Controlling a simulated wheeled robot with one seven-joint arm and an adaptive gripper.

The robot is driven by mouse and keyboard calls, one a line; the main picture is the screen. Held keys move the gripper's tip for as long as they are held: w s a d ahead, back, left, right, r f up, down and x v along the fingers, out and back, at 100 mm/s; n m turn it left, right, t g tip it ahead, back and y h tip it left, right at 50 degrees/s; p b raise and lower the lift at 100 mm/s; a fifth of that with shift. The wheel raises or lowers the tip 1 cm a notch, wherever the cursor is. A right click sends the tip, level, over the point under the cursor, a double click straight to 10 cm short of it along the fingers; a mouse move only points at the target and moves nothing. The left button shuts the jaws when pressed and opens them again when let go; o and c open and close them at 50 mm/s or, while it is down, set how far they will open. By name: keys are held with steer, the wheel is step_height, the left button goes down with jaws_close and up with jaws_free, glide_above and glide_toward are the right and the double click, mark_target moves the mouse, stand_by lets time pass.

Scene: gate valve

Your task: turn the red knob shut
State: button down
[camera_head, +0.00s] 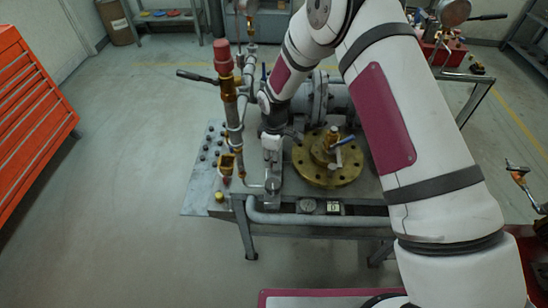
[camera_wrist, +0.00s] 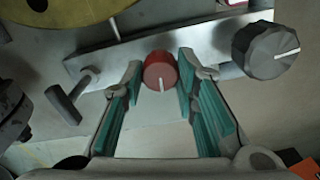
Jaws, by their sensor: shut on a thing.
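The red knob (camera_wrist: 160,70) shows in the wrist view, between the green-padded fingers of my gripper (camera_wrist: 160,78). The fingers are shut on its sides. A white mark on the knob points down in the picture. The knob sits on a grey metal strip (camera_wrist: 125,55). In the head view my gripper (camera_head: 272,145) is at the strip on the near side of the workbench, left of the brass flange; I cannot make out the red knob there.
A dark grey knob (camera_wrist: 265,50) with a white mark stands close to the right finger. A grey T-shaped handle (camera_wrist: 72,95) stands left of the fingers. The brass flange (camera_head: 308,176) and a vertical pipe with a red cap (camera_head: 223,55) flank the arm. A red cabinet (camera_head: 30,110) stands far left.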

steer(key=m+b, duration=0.1)
steer(key=m, duration=0.3)
steer(key=m+b, duration=0.1)
steer(key=m, duration=0.3)
steer(key=shift+m, duration=0.4)
steer(key=m, duration=0.4)
steer(key=shift+m+b, duration=0.4)
steer(key=shift+m, duration=1.6)
steer(key=c, duration=1.2)
jaws_free()
steer(key=shift+c, duration=0.2)
steer(key=shift+r, duration=0.1)
